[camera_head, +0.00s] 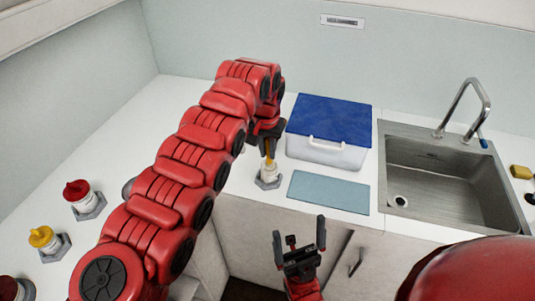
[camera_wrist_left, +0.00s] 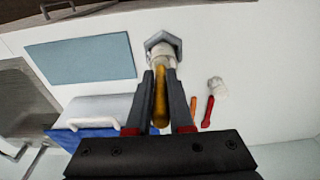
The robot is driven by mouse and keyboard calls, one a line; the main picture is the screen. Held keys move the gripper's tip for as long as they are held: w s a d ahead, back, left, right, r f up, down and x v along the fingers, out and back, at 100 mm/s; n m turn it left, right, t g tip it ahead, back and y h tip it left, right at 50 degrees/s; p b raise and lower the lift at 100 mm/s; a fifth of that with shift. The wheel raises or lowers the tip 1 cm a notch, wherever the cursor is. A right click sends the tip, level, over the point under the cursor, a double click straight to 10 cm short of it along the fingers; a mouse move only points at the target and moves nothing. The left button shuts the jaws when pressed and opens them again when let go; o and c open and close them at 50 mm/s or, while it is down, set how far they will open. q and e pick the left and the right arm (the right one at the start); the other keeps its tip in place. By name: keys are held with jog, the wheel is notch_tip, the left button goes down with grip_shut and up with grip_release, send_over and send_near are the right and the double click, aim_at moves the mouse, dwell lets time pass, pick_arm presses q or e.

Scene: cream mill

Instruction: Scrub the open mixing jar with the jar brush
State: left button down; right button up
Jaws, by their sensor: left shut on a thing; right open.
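The mixing jar (camera_head: 268,175) is small and white and stands upright in a grey hexagonal base on the white counter. It also shows in the left wrist view (camera_wrist_left: 162,57). My left gripper (camera_head: 268,142) is directly above the jar, shut on the yellow-brown handle of the jar brush (camera_wrist_left: 160,98). The brush points down at the jar's mouth; its lower end is hidden, so I cannot tell how deep it is inside. My right gripper (camera_head: 301,240) is open and empty, in front of the counter's edge and lower down.
A white bin with a blue lid (camera_head: 330,117) stands behind a blue-grey mat (camera_head: 329,191). A steel sink (camera_head: 440,165) with a tap is at the right. Jars with red (camera_head: 78,190) and yellow (camera_head: 42,237) tops stand at the left. A red item (camera_wrist_left: 208,112) lies near my left gripper.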

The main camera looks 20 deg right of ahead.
pick_arm(q)
notch_tip(320, 180, up, 2)
jog(key=shift+r+p, duration=0.2)
jog(key=shift+p, duration=0.25)
jog(key=shift+r+p, duration=1.35)
jog(key=shift+r, duration=0.8)
